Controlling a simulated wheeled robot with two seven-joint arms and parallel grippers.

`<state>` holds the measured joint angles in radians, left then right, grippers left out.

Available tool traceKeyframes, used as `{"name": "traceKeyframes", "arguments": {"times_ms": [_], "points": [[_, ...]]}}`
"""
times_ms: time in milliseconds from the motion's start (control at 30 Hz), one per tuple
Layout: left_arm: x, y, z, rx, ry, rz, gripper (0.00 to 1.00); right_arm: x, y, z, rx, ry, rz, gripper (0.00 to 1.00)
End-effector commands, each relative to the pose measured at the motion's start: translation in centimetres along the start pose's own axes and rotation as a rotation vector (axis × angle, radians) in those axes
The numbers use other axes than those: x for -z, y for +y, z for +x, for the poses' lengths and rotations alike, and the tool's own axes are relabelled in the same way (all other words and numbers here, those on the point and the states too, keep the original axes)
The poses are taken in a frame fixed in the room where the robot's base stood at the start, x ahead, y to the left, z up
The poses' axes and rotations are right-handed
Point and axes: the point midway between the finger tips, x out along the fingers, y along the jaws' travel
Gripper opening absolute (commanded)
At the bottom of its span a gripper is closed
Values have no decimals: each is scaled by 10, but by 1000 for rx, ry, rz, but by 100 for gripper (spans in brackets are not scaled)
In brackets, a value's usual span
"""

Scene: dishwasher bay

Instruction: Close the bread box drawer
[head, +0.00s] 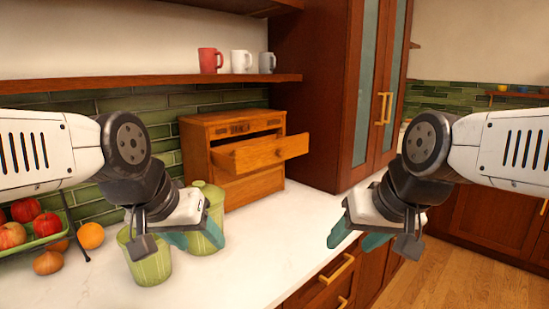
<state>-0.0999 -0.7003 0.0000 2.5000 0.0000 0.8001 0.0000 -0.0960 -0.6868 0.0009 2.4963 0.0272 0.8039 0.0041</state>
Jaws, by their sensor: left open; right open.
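The wooden bread box (196,147) stands on the white counter against the green tile wall. Its upper drawer (256,154) is pulled out toward the front right, with a round knob on its face. The lower front (253,187) sits flush with the box. My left gripper (190,240) is open in front of the green canisters, left of and nearer than the bread box. My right gripper (358,238) is open and empty near the counter's front edge, to the right of the drawer. Neither gripper touches the drawer.
Green canisters (150,262) stand near my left gripper. A fruit rack (38,241) with apples, an orange (91,236) and an onion (48,262) are at left. A shelf (150,82) with mugs hangs above. A tall cabinet (315,95) stands right. Counter (285,235) before the box is clear.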

Motion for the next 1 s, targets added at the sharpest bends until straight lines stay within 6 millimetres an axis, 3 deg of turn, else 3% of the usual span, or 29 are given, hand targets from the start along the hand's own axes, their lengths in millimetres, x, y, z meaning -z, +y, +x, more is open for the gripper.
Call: {"name": "traceKeyframes", "arguments": {"times_ms": [33, 167, 267, 400, 533, 667, 800, 1000], "points": [[0, 0, 0, 0, 0, 0, 57, 0, -5, 5, 22, -25, 37, 42], [0, 0, 0, 0, 0, 0, 57, 2, -35, 24, 147, -147, 247, 17], [0, 0, 0, 0, 0, 0, 57, 14, -70, 43, 284, -277, 496, 0], [0, 0, 0, 0, 0, 0, 57, 50, -111, 65, 482, -446, 880, 0], [0, 0, 0, 0, 0, 0, 57, 102, -132, 89, 664, -575, 1248, 0], [0, 0, 0, 0, 0, 0, 57, 164, -126, 121, 844, -666, 1624, 0], [0, 0, 0, 0, 0, 0, 57, 219, -94, 159, 1016, -703, 1968, 0], [0, 0, 0, 0, 0, 0, 57, 255, -54, 193, 1160, -695, 2233, 0]]}}
